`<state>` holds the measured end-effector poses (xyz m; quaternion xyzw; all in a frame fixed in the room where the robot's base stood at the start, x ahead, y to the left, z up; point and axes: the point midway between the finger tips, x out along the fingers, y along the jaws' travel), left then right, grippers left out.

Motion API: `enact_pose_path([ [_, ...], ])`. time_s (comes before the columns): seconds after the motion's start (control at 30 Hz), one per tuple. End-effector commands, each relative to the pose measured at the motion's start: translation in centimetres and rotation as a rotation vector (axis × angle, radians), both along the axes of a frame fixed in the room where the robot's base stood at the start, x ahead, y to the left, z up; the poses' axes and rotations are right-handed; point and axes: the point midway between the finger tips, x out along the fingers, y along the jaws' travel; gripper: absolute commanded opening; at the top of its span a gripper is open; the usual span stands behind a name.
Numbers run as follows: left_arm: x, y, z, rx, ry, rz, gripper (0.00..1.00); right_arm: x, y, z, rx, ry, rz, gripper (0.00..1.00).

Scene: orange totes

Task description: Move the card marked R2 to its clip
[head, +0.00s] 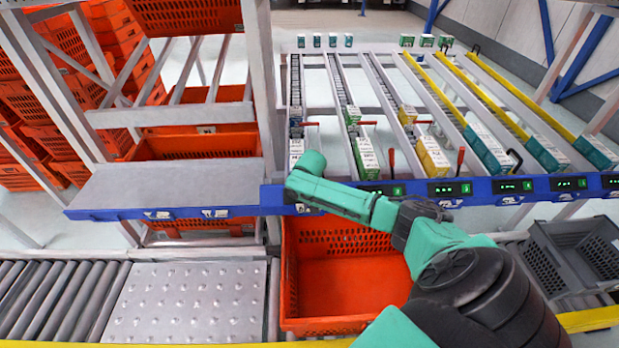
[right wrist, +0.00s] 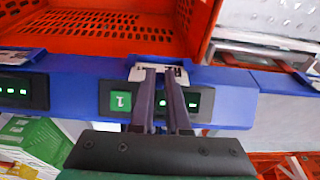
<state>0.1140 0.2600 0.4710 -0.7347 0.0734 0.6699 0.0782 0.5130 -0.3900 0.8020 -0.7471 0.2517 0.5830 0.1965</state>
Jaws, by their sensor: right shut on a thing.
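My right arm reaches from the lower right of the head view to the blue front rail (head: 400,202). Its gripper (head: 299,200) is at the rail's left part, mostly hidden behind the wrist. In the right wrist view the gripper (right wrist: 162,72) has its two dark fingers close together on a white card (right wrist: 180,74), at the rail's edge beside a green display reading 1. The card's marking is not readable. Other white cards sit along the rail, such as two at the left (head: 157,215) (head: 215,212) and one at the right (head: 510,199). My left gripper is not in view.
An orange tote (head: 345,322) stands below the rail, under my right arm. A grey crate (head: 575,255) is at the right. Sloped lanes with boxes (head: 432,157) lie behind the rail. A bare grey shelf (head: 165,186) and a roller conveyor (head: 50,300) are at the left.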

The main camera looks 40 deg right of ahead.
Motion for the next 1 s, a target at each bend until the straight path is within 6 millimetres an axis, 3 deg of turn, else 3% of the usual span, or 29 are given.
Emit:
enact_pose_path([
  [0.47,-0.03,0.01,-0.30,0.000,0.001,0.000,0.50,-0.02,-0.02,-0.88,0.000,0.000,0.000,0.00],
  [0.5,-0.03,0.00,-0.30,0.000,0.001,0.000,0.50,-0.03,-0.01,-0.88,0.001,0.001,0.000,0.21],
  [0.57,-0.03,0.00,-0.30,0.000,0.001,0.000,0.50,-0.02,-0.01,-0.87,0.001,0.001,0.000,0.44],
  [0.6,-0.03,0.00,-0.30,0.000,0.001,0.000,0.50,-0.02,-0.01,-0.87,0.000,0.000,0.000,0.49],
  [1.0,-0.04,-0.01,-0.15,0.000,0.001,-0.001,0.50,-0.16,0.10,-0.08,0.001,0.001,0.000,0.49],
])
